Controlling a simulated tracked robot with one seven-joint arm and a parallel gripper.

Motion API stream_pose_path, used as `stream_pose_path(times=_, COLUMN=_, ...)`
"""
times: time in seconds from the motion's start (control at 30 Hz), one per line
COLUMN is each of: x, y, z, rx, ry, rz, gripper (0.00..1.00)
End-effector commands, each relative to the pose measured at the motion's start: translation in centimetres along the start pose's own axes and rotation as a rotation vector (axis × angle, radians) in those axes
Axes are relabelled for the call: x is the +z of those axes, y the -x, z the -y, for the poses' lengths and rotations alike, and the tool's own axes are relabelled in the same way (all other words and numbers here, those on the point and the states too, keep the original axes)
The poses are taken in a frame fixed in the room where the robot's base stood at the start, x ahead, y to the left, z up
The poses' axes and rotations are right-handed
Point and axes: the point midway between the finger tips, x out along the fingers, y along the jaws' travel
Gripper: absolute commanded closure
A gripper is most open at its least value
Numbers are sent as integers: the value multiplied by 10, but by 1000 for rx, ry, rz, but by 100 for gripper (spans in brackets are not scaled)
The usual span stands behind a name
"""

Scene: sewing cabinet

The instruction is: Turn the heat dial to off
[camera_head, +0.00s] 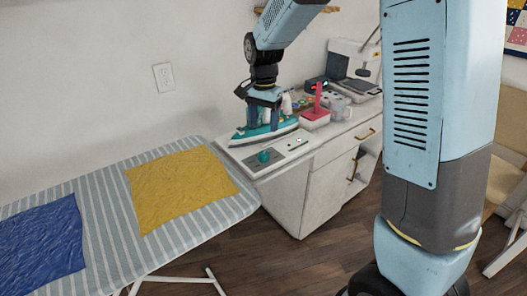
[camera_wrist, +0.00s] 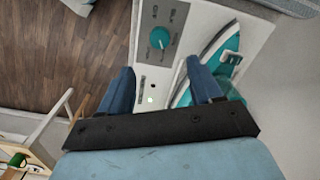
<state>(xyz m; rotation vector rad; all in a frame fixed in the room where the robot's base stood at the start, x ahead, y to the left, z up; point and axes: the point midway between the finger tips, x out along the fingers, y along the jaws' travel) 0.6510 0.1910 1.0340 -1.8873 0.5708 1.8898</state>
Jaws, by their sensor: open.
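The heat dial (camera_head: 264,156) is a small round teal knob on a grey panel at the front left of the white ironing station (camera_head: 288,145). It also shows in the wrist view (camera_wrist: 159,38), with markings around it too small to read. My gripper (camera_head: 263,122) is above the station, over the teal iron, behind the dial in the head view. In the wrist view my gripper (camera_wrist: 162,85) has its two blue fingers wide apart with nothing held between them. The dial lies ahead of the fingertips there, apart from them.
A teal and white iron (camera_head: 264,133) rests on the station, close beside one finger in the wrist view (camera_wrist: 210,65). A red and white item (camera_head: 317,113) stands to the right. A striped ironing board (camera_head: 105,192) with yellow and blue cloths is at left.

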Motion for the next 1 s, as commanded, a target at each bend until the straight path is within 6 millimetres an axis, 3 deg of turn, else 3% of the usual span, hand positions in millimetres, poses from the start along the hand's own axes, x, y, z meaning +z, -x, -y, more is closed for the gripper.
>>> stream_pose_path(times=0.4, x=0, y=-74, z=0, rx=2, ry=0, rz=2, gripper=36)
stream_pose_path(times=0.6, x=0, y=-101, z=0, rx=2, ry=1, rz=1, gripper=36)
stream_pose_path(times=1.0, x=0, y=-114, z=0, rx=-1, ry=2, rz=-1, gripper=36)
